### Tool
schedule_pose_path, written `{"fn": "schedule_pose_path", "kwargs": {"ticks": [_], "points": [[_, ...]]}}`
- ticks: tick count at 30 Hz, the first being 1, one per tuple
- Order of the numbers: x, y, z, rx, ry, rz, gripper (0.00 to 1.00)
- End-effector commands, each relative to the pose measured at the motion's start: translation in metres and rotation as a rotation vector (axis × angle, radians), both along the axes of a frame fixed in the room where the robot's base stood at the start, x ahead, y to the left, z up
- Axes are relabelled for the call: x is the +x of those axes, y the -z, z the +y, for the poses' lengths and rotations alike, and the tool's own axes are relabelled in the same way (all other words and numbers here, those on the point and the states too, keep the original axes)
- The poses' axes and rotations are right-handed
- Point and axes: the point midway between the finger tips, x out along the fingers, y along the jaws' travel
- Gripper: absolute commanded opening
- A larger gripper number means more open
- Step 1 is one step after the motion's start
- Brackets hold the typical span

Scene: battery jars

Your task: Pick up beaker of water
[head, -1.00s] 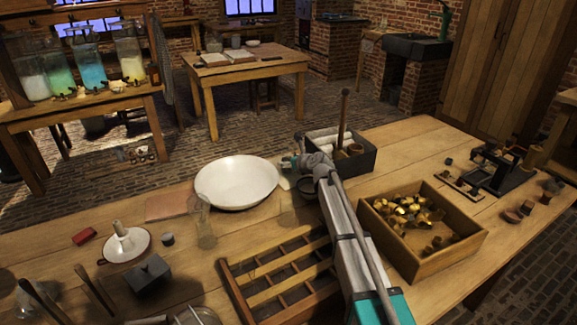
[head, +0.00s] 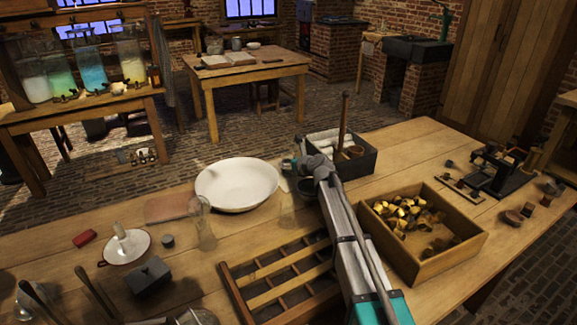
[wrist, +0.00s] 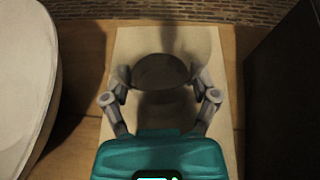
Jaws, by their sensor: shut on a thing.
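In the head view, my gripper (head: 300,165) is at the far side of the bench, mostly hidden behind my arm. The water level cannot be made out.
A wide white basin (head: 237,183) is left of my gripper. A dark box with a pestle-like rod (head: 343,125) is close on the right. An empty-looking glass vessel (head: 202,225), a slatted wooden rack (head: 232,290) and a wooden tray of brass pieces (head: 470,246) are nearer.

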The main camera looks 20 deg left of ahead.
Motion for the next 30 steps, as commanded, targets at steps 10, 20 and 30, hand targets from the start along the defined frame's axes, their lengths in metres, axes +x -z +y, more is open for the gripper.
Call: {"fn": "schedule_pose_path", "kwargs": {"ticks": [10,20,30], "points": [[0.0,0.0,0.0,0.0,-0.001,0.0,0.21],[0.0,-0.004,0.0,0.0,-0.001,0.0,0.21],[0.0,-0.015,0.0,0.0,0.0,0.0,0.21]]}}
